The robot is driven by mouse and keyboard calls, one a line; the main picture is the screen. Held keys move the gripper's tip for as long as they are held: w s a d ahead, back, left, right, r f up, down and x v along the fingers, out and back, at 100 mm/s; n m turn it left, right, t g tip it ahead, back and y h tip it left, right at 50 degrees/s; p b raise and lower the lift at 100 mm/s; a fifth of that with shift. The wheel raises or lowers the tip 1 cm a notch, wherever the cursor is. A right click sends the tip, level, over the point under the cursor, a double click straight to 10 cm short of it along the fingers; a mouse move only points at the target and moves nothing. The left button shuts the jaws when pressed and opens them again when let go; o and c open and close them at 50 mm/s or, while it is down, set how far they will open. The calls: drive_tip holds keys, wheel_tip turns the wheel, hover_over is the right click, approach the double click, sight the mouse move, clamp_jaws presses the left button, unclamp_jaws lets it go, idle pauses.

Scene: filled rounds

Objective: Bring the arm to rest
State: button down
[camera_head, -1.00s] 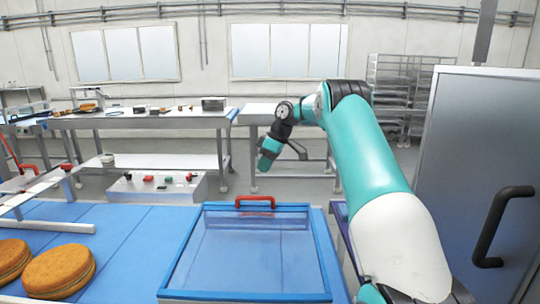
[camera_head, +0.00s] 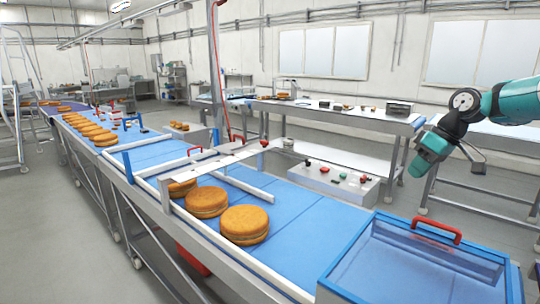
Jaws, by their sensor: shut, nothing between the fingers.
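My teal and black arm (camera_head: 510,103) reaches in from the right edge. It is bent at a black wrist joint, with a teal end part (camera_head: 432,148) hanging down.
A blue conveyor (camera_head: 285,212) with several round filled cakes (camera_head: 244,224) runs from the front to the far left. A control box (camera_head: 335,182) with buttons stands behind it. A workbench (camera_head: 330,115) stands further back. Grey floor (camera_head: 75,215) is clear at the left.

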drive_tip(key=s+a+g+b, duration=0.1)
drive_tip(key=s+a, duration=0.7)
drive_tip(key=a, duration=0.2)
drive_tip(key=s+a+b, duration=0.2)
drive_tip(key=s+a, duration=0.6)
drive_tip(key=a, duration=0.3)
drive_tip(key=s+a+f+b, duration=0.1)
drive_tip(key=s+a+f, duration=0.1)
drive_tip(key=s, duration=0.7)
drive_tip(key=s+a+f+g, duration=0.1)
drive_tip(key=s+f, duration=0.3)
drive_tip(key=s, duration=0.6)
drive_tip(key=shift+a+n+b, duration=0.3)
drive_tip(key=shift+a+b, duration=0.05)
drive_tip(key=shift+a, duration=0.5)
drive_tip(key=shift+s, duration=0.1)
